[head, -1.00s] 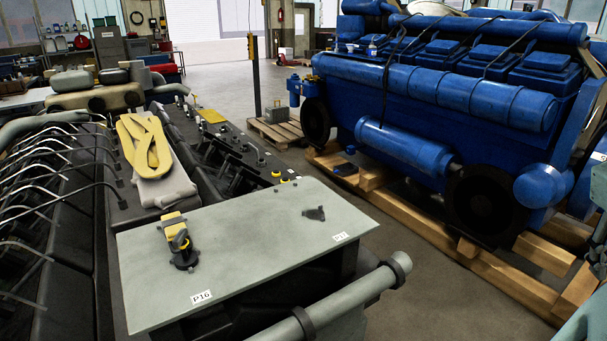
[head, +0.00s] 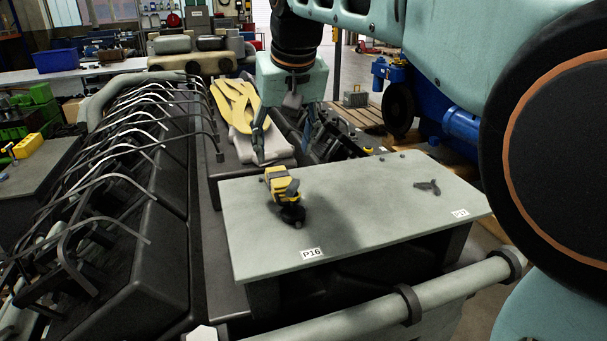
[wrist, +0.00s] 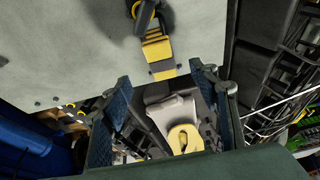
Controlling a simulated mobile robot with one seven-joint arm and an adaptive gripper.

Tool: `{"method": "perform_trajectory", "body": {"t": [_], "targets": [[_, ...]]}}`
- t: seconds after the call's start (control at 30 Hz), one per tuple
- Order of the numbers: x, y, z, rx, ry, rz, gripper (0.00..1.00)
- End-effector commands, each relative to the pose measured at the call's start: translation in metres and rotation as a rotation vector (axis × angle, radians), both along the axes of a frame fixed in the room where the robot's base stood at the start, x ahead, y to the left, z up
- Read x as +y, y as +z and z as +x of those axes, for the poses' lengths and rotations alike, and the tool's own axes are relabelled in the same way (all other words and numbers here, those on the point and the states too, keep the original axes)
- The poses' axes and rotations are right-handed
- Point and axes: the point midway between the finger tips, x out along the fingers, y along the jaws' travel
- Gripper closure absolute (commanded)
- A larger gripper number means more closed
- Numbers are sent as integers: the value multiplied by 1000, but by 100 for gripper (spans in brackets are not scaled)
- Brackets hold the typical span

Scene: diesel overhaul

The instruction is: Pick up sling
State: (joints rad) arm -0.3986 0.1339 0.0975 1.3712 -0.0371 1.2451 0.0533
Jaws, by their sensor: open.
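The sling (head: 236,105) is a folded yellow strap. It lies on a light grey pad (head: 268,150) on the dark engine top, behind the grey-green plate. My gripper (head: 283,148) is open and empty, pointing down, and in the head view it overlaps the sling's right side. I cannot tell the exact height between them. In the wrist view the open fingers of my gripper (wrist: 160,76) frame the plate's edge, and the yellow end of the sling (wrist: 185,138) shows between them, farther down. Most of the sling is hidden there.
A yellow and black tool (head: 284,190) stands on the grey-green plate (head: 370,215), near the gripper. A small dark part (head: 428,187) lies at the plate's right. Bent metal pipes (head: 110,150) rise left of the sling. A blue engine (head: 462,125) is partly hidden by my arm.

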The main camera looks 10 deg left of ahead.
Motion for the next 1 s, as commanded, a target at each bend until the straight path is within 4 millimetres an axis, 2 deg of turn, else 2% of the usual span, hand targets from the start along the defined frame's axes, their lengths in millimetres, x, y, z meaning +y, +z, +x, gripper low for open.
{"method": "perform_trajectory", "body": {"t": [0.3,0.53,0.8,1.0], "targets": [[12,-42,13,4,5,4,45],[13,-59,19,5,5,3,45],[17,-94,33,4,5,2,45],[18,-100,35,2,5,3,45]]}}
